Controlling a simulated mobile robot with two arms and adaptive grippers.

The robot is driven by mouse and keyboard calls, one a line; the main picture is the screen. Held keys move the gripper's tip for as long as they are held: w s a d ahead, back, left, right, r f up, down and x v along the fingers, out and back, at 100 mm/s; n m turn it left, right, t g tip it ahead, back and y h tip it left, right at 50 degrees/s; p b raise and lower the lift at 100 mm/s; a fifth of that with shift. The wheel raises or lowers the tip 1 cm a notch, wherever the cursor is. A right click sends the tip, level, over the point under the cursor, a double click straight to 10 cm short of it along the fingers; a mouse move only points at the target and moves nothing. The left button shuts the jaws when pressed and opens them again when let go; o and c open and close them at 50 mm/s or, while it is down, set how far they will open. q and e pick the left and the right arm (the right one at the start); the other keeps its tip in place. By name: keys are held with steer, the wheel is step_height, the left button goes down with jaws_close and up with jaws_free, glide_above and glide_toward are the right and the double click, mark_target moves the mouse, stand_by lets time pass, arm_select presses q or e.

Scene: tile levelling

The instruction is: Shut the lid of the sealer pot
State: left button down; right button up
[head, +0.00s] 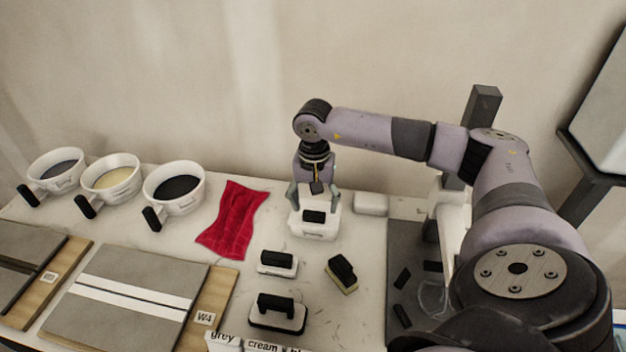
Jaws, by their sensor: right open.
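A white, box-like container (314,231) stands at the back middle of the table, with a dark patch (314,216) on its top. It looks like the sealer pot, but no label reads clearly. Whether its lid is raised or down cannot be made out under my gripper. My right gripper (313,203) points down over this container, its fingers apart on the left and right of the dark patch. Whether the fingers touch the container is unclear. My left gripper is not in view.
A red cloth (231,220) lies left of the container, with bowls (174,188) further left. Black-handled tools (277,262) and a sponge block (343,272) lie in front. A pale block (371,204) sits to the right. Tile boards (126,299) fill the front left.

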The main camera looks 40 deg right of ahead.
steer(key=shift+r+p, duration=1.05)
steer(key=shift+r, duration=1.05)
